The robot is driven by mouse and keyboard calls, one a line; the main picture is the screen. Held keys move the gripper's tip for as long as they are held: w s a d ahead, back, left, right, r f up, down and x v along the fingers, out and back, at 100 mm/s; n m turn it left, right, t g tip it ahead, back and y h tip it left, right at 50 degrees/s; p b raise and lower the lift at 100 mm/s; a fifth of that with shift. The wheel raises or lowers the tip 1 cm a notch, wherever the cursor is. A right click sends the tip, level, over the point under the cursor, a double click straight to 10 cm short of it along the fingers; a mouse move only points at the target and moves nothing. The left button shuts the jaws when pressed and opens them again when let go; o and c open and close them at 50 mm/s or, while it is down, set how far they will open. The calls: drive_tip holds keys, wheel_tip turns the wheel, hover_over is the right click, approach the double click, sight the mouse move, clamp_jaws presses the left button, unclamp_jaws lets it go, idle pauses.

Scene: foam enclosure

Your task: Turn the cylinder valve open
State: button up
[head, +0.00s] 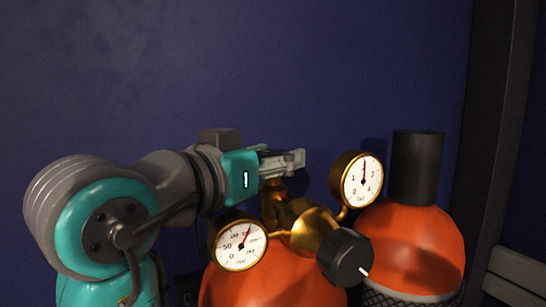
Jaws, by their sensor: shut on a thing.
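An orange gas cylinder (285,285) stands at the lower middle in the head view. The cylinder valve (270,206) rises from its top; the upper end is hidden behind my gripper. A brass regulator (310,228) with a black knob (345,257) is attached to it. My gripper (290,160) comes in from the left, roughly level. Its jaws are shut on the top of the valve, though the grip itself is mostly hidden.
The left gauge (239,246) has its needle up and to the right. The right gauge (361,181) has its needle nearly straight up. A second orange cylinder (413,240) with a dark cap (417,165) stands at the right. Free room lies above, before the blue wall (250,60).

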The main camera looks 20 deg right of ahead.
drive_tip(key=o, duration=1.2)
drive_tip(key=v, duration=1.2)
